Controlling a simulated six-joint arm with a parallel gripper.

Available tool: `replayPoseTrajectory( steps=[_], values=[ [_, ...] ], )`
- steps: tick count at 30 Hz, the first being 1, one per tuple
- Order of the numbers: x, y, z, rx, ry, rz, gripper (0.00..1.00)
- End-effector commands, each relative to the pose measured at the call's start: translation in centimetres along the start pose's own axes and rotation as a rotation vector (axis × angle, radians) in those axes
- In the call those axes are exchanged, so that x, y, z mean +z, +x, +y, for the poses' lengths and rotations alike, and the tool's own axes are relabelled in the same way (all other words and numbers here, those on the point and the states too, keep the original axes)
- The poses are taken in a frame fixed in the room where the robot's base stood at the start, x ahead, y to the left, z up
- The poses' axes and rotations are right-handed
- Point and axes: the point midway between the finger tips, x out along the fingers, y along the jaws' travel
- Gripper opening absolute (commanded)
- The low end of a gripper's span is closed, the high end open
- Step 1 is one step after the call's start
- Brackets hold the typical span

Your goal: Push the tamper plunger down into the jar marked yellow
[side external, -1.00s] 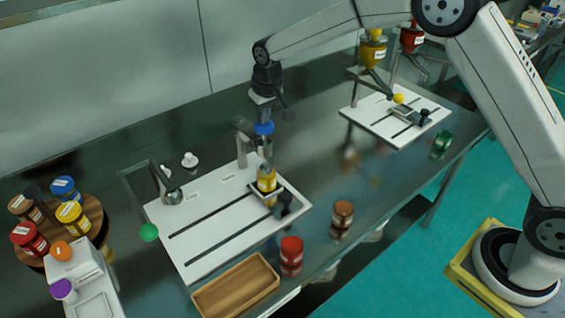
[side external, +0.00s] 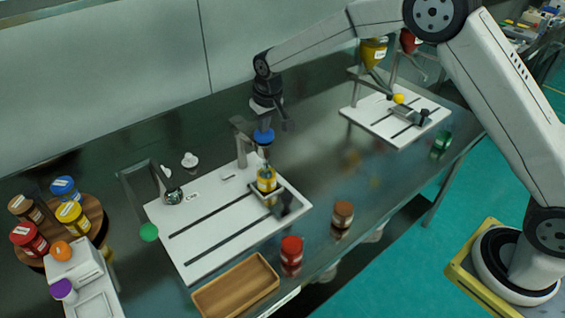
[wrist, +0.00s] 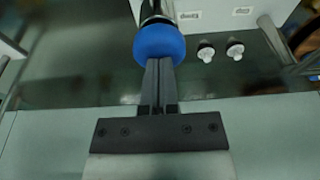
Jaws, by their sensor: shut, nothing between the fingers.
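The tamper has a round blue knob (side external: 264,136) on a grey plunger, held by a stand on the left white board (side external: 205,215). In the wrist view the blue knob (wrist: 159,42) is right at my fingertips. The yellow jar (side external: 267,181) stands upright directly below the plunger, by a dark clamp; the plunger's lower end is hidden in or behind the jar's top. My gripper (side external: 266,124) is above the knob with its fingers together and empty; the wrist view also shows the shut gripper (wrist: 158,65). The fingertips appear to touch the knob.
A wooden tray (side external: 236,287), a red jar (side external: 291,251) and a brown jar (side external: 342,215) stand near the front edge. A round rack at left holds several jars. Another white board (side external: 372,122) with funnels is at back right. Two small white knobs lie behind the left board.

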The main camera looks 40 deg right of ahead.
Motion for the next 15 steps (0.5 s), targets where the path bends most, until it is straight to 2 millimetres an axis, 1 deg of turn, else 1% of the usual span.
replayPoseTrajectory(
  steps=[10,15],
  values=[
    [0.12,0.04,0.02,0.001,0.0,-0.005,0.0],
    [-0.04,-0.61,0.02,0.001,0.0,-0.004,0.0]
  ],
)
